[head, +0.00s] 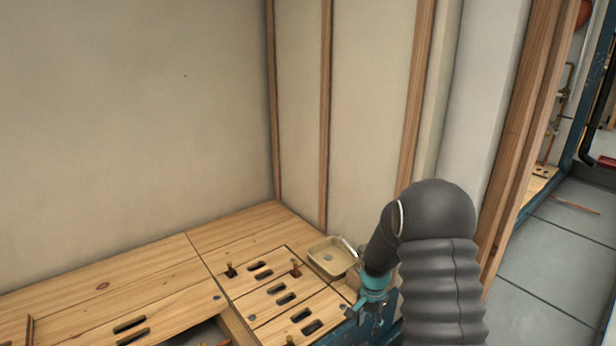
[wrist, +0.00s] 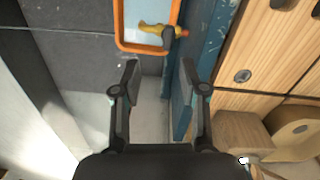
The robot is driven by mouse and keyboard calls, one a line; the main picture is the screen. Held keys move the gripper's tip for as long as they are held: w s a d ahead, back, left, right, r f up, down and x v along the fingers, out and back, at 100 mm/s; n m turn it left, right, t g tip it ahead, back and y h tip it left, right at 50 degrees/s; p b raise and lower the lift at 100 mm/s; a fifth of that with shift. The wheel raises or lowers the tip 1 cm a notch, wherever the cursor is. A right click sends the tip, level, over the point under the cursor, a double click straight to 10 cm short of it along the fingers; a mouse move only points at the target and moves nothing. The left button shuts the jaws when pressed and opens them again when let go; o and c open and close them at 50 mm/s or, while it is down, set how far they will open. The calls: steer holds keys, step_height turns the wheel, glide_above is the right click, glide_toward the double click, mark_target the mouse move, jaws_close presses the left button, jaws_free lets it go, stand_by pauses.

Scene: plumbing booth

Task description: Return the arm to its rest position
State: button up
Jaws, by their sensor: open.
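My gripper (wrist: 160,78) is open in the wrist view, with its two dark fingers apart and nothing between them. It points down beside the blue edge (wrist: 210,50) of the wooden bench. Beyond the fingertips is an orange-rimmed tray (wrist: 122,40) with a brass-coloured fitting (wrist: 152,29) that has a dark part on it. In the head view my arm, in a dark ribbed sleeve, bends down at the right edge of the bench. The gripper's fingers cannot be made out clearly there.
The wooden bench (head: 100,289) with slotted panels fills the lower left. A beige basin (head: 328,262) sits on it near my arm. Wooden studs (head: 325,120) line the wall behind. Grey tiled floor (head: 560,250) lies open at the right, past a wooden post (head: 527,130).

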steer(key=s+a+r+n+t+p, duration=0.1)
steer(key=s+r+n+t+p, duration=0.1)
steer(key=s+r, duration=0.8)
steer(key=s+a+r+n+t+p, duration=0.1)
steer(key=s+r+n+p, duration=0.3)
steer(key=s+r, duration=0.5)
steer(key=s+a+r+n+t+p, duration=0.1)
steer(key=s+r+n+t+p, duration=0.2)
steer(key=s+r, duration=0.7)
step_height(320, 180, up, 12)
steer(key=shift+s+r, duration=0.25)
steer(key=shift+s, duration=0.1)
stand_by(0.6)
